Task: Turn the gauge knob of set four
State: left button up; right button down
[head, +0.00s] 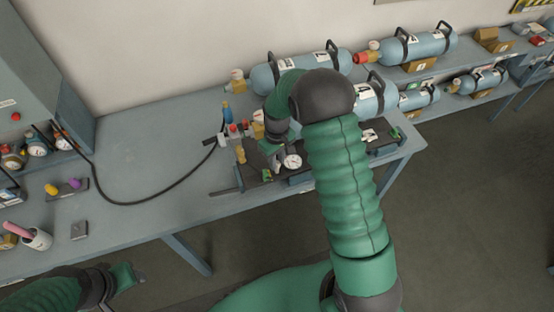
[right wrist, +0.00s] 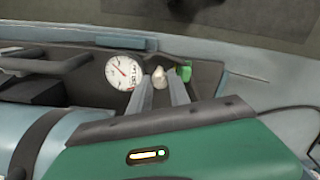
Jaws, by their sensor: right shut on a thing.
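A round white gauge (head: 292,161) with a red needle sits on a breathing set at the bench's front edge; it also shows in the right wrist view (right wrist: 122,72). My right gripper (right wrist: 160,82) is shut on a small pale knob (right wrist: 160,73) beside the gauge. A green part (right wrist: 184,72) lies just right of the knob. In the head view my right arm and hand hide the knob and part of the set's blue cylinder (head: 370,98). I cannot make out the set's number for certain. My left gripper (head: 130,275) hangs low at the left, away from the bench; its jaw opening is unclear.
A black hose (head: 150,200) curves over the grey bench (head: 130,150). At the left are a cup (head: 37,238) and a plate with yellow and purple knobs. The middle-left bench top is mostly clear.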

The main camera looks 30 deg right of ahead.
jog(key=m, duration=0.6)
jog(key=shift+w+r+p, duration=0.2)
jog(key=shift+w+p, duration=0.05)
jog(key=shift+p, duration=0.1)
jog(key=m+p, duration=0.1)
jog(key=m, duration=0.5)
jog(key=shift+d+m, duration=0.15)
jog(key=shift+m, duration=0.15)
jog(key=c, duration=1.5)
grip_release()
jog(key=o, duration=0.3)
jog(key=shift+s+f, duration=0.1)
jog(key=shift+f, duration=0.05)
